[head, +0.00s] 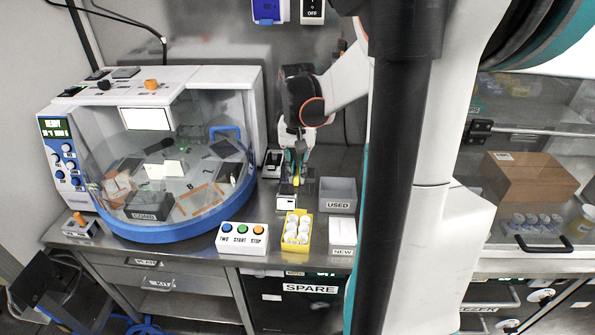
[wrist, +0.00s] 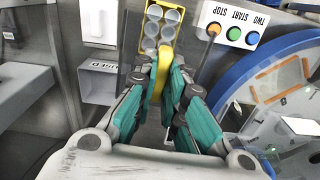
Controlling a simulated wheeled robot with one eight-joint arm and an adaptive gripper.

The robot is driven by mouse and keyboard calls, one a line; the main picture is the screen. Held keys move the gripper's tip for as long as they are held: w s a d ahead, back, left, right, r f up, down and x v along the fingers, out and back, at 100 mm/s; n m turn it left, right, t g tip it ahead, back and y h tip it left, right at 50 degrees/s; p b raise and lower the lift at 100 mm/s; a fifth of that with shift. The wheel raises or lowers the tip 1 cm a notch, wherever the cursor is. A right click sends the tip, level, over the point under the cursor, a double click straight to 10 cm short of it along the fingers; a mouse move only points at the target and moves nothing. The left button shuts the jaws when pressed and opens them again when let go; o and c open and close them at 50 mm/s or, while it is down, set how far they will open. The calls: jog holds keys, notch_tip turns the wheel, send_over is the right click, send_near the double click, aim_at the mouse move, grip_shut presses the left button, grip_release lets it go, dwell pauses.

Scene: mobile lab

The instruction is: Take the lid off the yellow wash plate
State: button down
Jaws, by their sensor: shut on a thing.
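I cannot tell if this piece belongs to a lid. Below the gripper in the head view stands a small dark block with a white label (head: 286,203); whether it touches the held piece is unclear. No plate is clearly readable as the yellow wash plate.
A yellow box (head: 291,243) of white cups stands in front of the gripper. A button panel (head: 242,238) is left of it. A grey bin marked USED (head: 337,196) and a NEW holder (head: 342,232) are at right. The machine's blue rim (head: 172,232) bulges into the bench.

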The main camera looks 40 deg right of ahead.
aim_at(298, 172)
jog(key=shift+r+p, duration=1.5)
jog(key=shift+r, duration=0.5)
